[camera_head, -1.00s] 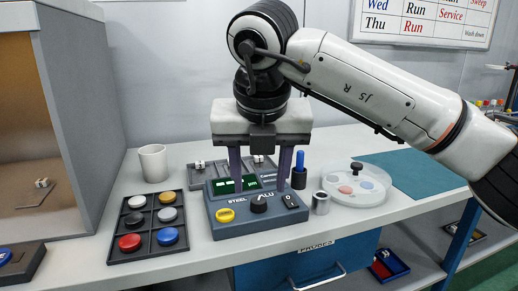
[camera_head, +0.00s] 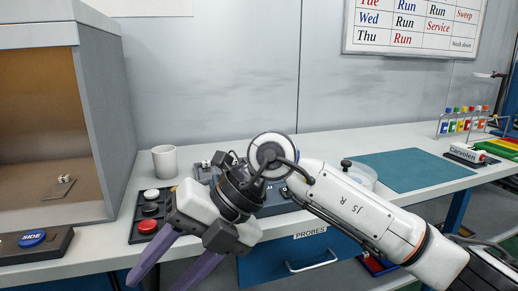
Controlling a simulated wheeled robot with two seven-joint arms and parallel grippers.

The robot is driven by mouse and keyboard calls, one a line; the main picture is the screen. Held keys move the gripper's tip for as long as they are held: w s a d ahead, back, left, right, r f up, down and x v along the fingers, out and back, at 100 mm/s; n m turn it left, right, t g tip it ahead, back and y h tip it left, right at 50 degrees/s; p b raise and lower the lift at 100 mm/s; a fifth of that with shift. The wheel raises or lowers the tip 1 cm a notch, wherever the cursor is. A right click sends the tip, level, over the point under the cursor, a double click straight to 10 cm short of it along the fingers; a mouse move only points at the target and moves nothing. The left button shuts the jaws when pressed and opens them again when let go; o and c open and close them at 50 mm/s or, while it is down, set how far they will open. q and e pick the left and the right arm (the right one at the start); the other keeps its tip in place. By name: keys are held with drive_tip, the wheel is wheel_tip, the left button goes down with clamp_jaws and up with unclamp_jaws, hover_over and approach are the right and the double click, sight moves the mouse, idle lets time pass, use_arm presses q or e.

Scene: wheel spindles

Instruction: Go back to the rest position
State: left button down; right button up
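My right arm comes in from the right, and its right gripper (camera_head: 160,280) hangs low at the lower left, in front of the bench's front edge. Its two long purple fingers point down and left and stand apart, with nothing seen between them. The fingertips reach the bottom of the picture, so their ends are barely shown. My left gripper is not in view.
The white bench (camera_head: 90,262) lies behind my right arm. The black tray with round buttons (camera_head: 147,226) and the grey control box (camera_head: 275,200) are partly hidden by it. A white mug (camera_head: 165,163), grey booth (camera_head: 103,100) and teal mat (camera_head: 415,170) stand farther back.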

drive_tip(key=s+a+r+m+g+y, duration=0.25)
drive_tip(key=s+a+r+y, duration=0.2)
drive_tip(key=y, duration=0.45)
drive_tip(key=w+d+f+m+t+y+p, duration=0.1)
drive_tip(key=w+d+m+t+y, duration=0.1)
drive_tip(key=w+d+m+t, duration=0.5)
drive_tip(key=w+d+f+m+t+y, duration=0.1)
drive_tip(key=w+d+m+t+y, duration=0.15)
drive_tip(key=m+t, duration=0.7)
drive_tip(key=w+d+f+m+t+h, duration=0.3)
drive_tip(key=d+f+m+t+h, duration=0.3)
drive_tip(key=d+f+m+h, duration=0.3)
drive_tip(key=s+d+f+m+g+h+p, duration=0.15)
drive_tip(key=d+f+m+h, duration=0.25)
drive_tip(key=f, duration=0.5)
drive_tip(key=s+d+f+m+g+h, duration=0.1)
drive_tip(key=s+d+f+m+h, duration=0.25)
drive_tip(key=f, duration=0.45)
drive_tip(key=s+d+f+m+g+h, duration=0.1)
drive_tip(key=s+d+f+g, duration=0.2)
drive_tip(key=s+f, duration=0.4)
drive_tip(key=s+d+f+m+g+h, duration=0.1)
drive_tip(key=s+d+f+g, duration=0.2)
drive_tip(key=s+d+f, duration=0.2)
drive_tip(key=s+f, duration=0.3)
drive_tip(key=s, duration=0.1)
drive_tip(key=shift+g+h, duration=0.35)
drive_tip(key=shift+h, duration=0.05)
